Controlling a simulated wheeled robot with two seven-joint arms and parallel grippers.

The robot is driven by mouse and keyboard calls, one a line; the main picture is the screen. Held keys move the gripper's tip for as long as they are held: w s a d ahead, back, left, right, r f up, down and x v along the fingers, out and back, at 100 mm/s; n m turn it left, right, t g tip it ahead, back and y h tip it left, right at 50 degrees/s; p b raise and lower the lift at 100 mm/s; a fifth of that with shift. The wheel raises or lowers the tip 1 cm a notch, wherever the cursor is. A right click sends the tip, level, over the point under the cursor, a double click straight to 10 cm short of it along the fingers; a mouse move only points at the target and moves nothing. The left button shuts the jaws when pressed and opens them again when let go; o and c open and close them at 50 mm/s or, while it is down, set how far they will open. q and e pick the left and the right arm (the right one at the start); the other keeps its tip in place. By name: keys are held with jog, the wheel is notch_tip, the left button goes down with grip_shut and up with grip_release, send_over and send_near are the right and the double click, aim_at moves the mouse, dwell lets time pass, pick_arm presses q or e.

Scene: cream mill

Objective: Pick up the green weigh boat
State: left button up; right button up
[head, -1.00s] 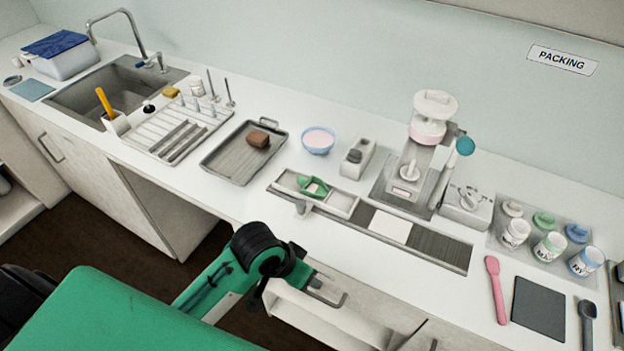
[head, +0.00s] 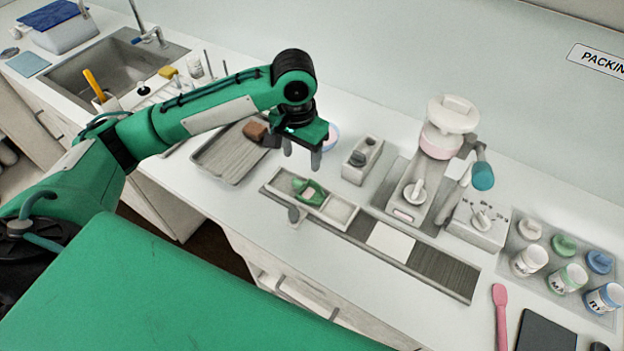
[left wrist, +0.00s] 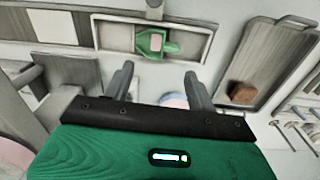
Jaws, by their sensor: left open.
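The green weigh boat (head: 309,192) lies in the left part of a shallow pale tray (head: 343,212) set in the long grey strip on the counter. It also shows in the left wrist view (left wrist: 143,50), with a small pale patch inside it. My left gripper (head: 301,157) is open and empty, pointing down above the counter, behind the boat and a little to its left in the head view. In the left wrist view the two fingers (left wrist: 159,75) stand apart, with the boat beyond their tips. My right gripper is not in view.
A grey tray with a brown block (head: 254,131) lies left of the strip. A bowl (head: 333,136) is partly hidden behind my gripper. A grey-white holder (head: 362,160) and the mill (head: 440,140) stand behind the strip. Lidded jars (head: 530,260) are at right.

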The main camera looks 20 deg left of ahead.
pick_arm(q)
jog(key=w+a+r, duration=0.1)
jog(key=p, duration=0.1)
send_over(298, 181)
jog(key=shift+n, duration=0.3)
notch_tip(298, 181, down, 8)
jog(key=shift+r, duration=0.1)
notch_tip(298, 181, down, 4)
jog(key=shift+f+p, duration=0.1)
jog(key=shift+p, duration=0.95)
jog(key=shift+f, duration=0.6)
jog(key=c, duration=1.1)
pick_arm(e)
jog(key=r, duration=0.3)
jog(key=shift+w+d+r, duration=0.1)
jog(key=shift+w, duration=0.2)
pick_arm(q)
jog(key=shift+r, duration=0.1)
jog(key=shift+c, duration=0.2)
